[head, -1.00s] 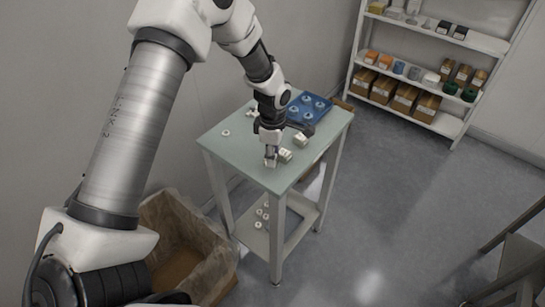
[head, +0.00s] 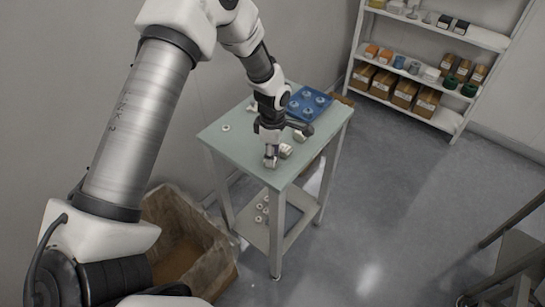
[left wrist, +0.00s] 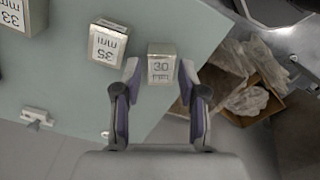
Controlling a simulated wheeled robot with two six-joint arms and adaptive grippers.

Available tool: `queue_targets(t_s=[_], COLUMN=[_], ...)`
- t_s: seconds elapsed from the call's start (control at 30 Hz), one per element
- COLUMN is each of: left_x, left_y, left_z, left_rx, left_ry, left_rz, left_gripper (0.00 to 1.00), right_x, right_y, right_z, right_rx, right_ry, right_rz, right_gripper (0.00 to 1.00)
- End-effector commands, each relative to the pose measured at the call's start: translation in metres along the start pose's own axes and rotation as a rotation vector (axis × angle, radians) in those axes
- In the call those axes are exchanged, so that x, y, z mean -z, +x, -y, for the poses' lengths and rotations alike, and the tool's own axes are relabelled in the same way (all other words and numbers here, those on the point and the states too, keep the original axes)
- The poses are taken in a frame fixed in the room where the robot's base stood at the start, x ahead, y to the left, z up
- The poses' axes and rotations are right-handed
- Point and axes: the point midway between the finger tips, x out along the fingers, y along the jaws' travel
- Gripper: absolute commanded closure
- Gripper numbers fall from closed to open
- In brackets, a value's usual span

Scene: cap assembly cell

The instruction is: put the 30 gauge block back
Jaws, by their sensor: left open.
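The 30 gauge block (left wrist: 161,68), a small metal block marked "30 mm", is at the table's edge in the left wrist view. My left gripper (left wrist: 159,78) is open, with one finger on each side of the block's near part. Whether the pads touch it is hard to tell. In the head view the left gripper (head: 270,160) points down at the front of the table, and its fingers largely hide the block. The 35 mm block (left wrist: 108,42) stands apart to the left, and the 33 mm block (left wrist: 18,14) is in the upper left corner. My right gripper is not in view.
The green tabletop (head: 235,150) carries a blue tray (head: 293,105) with white rings at the back. A lined carton (head: 180,235) stands on the floor left of the table. A stocked shelf (head: 450,125) is at the back right. The table's left part is mostly clear.

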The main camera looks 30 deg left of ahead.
Motion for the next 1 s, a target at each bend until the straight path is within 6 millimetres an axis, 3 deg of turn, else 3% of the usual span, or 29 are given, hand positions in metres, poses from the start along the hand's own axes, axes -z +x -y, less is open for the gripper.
queue_targets(t_s=[0.3, 0.4, 0.57, 1.0], left_x=[0.0, 0.0, 0.0, 0.0], left_y=[-0.078, -0.095, -0.106, -0.106], left_z=[-0.001, -0.001, 0.0, 0.0], left_rx=[-0.005, -0.002, 0.001, 0.001], left_ry=[0.0, 0.0, 0.0, 0.0], left_rz=[0.002, 0.0, 0.0, 0.0], left_gripper=[0.59, 0.59, 0.59, 0.59], right_x=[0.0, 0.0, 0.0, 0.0], right_y=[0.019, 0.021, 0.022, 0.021], right_z=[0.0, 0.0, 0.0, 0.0], right_rx=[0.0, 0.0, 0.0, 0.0], right_ry=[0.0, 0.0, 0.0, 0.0], right_rz=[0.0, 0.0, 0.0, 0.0], right_gripper=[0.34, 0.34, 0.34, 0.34])
